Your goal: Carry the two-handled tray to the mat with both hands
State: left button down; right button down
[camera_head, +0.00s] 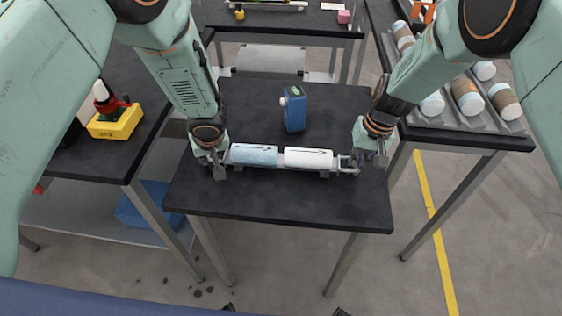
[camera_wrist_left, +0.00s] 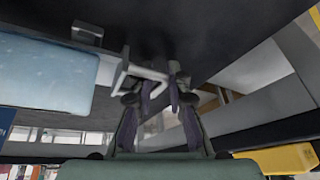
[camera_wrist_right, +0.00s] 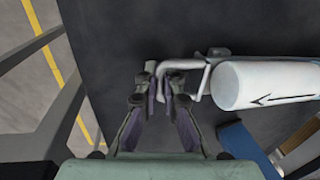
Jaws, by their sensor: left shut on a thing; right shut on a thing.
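The narrow tray (camera_head: 282,167) has a light blue roll (camera_head: 254,155) and a white roll (camera_head: 308,158) lying end to end on it. It is low over the front of the middle table; I cannot tell if its feet touch. My left gripper (camera_head: 221,166) is shut on its left handle, which shows in the left wrist view (camera_wrist_left: 147,73). My right gripper (camera_head: 358,163) is shut on its right handle, which shows in the right wrist view (camera_wrist_right: 184,65). I cannot make out a separate mat.
A blue device (camera_head: 294,108) stands on the middle table (camera_head: 280,202) behind the tray. A left table holds a yellow box (camera_head: 116,121). A right table has a grey rack (camera_head: 480,118) of several rolls. A back table holds small items. The middle table's front strip is clear.

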pick_arm(q)
jog(key=shift+w+d+r, duration=0.1)
jog(key=shift+r, duration=0.1)
pick_arm(e)
jog(key=shift+w+a+r, duration=0.1)
jog(key=shift+w+r, duration=0.05)
jog(key=shift+r, duration=0.1)
